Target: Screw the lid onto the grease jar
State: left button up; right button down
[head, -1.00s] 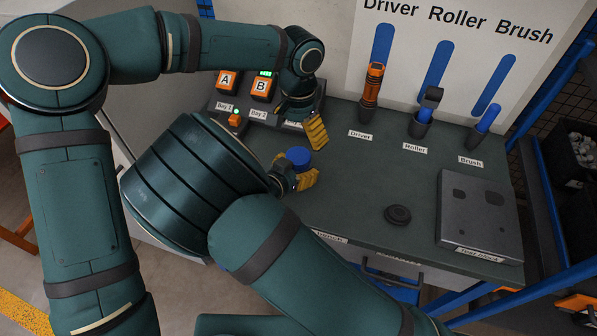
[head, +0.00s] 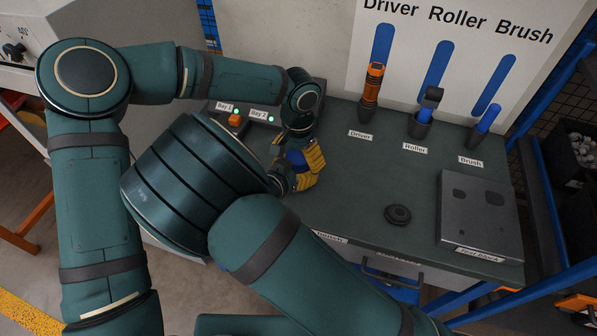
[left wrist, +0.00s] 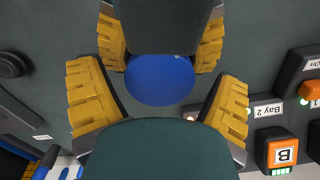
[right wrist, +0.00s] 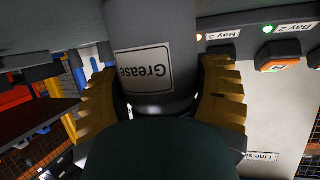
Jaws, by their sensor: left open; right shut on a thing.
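The grey jar labelled Grease (right wrist: 150,75) is between the yellow fingers of my right gripper (right wrist: 160,90), which is shut on it. In the head view the right gripper (head: 303,181) is near the bench's left front part. The round blue lid (left wrist: 160,80) is at the jar's top; how firmly it sits cannot be seen. My left gripper (head: 304,154) is open over the lid, its fingers on either side with gaps showing in the left wrist view. Whether the jar touches the bench is hidden.
A dark round piece (head: 397,215) lies on the open bench. A grey metal block (head: 480,215) stands at right. Driver (head: 372,90), roller (head: 424,115) and brush (head: 485,125) stand at the back. Bay units (head: 240,117) are behind my arms.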

pick_arm(q)
jog(key=c, duration=1.3)
jog(key=shift+m, duration=0.3)
jog(key=o, duration=1.4)
jog(key=shift+c, duration=0.2)
notch_tip(320, 180, up, 12)
